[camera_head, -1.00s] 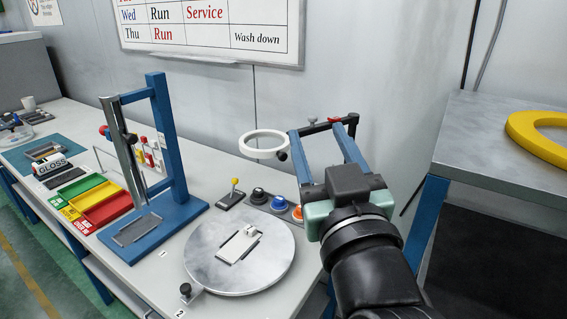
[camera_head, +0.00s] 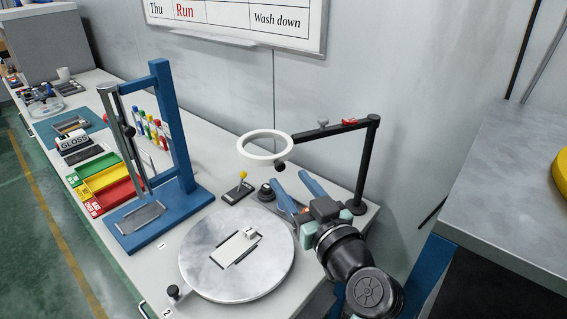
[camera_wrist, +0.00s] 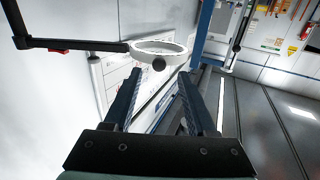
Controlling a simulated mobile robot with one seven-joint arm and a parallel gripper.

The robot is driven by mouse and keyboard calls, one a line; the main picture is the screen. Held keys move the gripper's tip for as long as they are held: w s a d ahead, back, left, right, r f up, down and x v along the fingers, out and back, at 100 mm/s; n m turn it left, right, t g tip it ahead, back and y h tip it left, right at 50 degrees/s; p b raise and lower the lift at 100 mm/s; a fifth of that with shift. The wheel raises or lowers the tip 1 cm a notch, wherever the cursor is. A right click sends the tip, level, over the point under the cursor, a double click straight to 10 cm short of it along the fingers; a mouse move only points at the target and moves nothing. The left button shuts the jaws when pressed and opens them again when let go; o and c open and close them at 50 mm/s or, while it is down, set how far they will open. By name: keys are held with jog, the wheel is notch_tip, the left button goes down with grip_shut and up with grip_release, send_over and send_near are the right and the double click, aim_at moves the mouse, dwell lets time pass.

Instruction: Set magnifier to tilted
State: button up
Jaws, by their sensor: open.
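The magnifier is a white ring (camera_head: 262,160) on a black jointed arm (camera_head: 352,130) with an upright post at the back right of the bench. The ring looks about level, with a small black knob (camera_head: 280,167) at its near edge. The ring also shows in the wrist view (camera_wrist: 181,57), beyond the fingertips. My gripper (camera_head: 290,175) has two blue fingers, spread apart and empty. In the head view its tips appear just below and right of the knob. I cannot tell the exact gap, but nothing is between the fingers.
A round grey turntable (camera_head: 205,265) with a light plate stands in front. A yellow-knobbed lever (camera_head: 240,185) and a dark button (camera_head: 265,192) sit behind it; the other buttons are mostly hidden by my gripper. A blue stand (camera_head: 170,130) rises at left. The wall is close behind.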

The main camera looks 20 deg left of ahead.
aim_at(281, 168)
jog(key=shift+p+x, duration=0.45)
jog(key=shift+x, duration=1.8)
grip_shut()
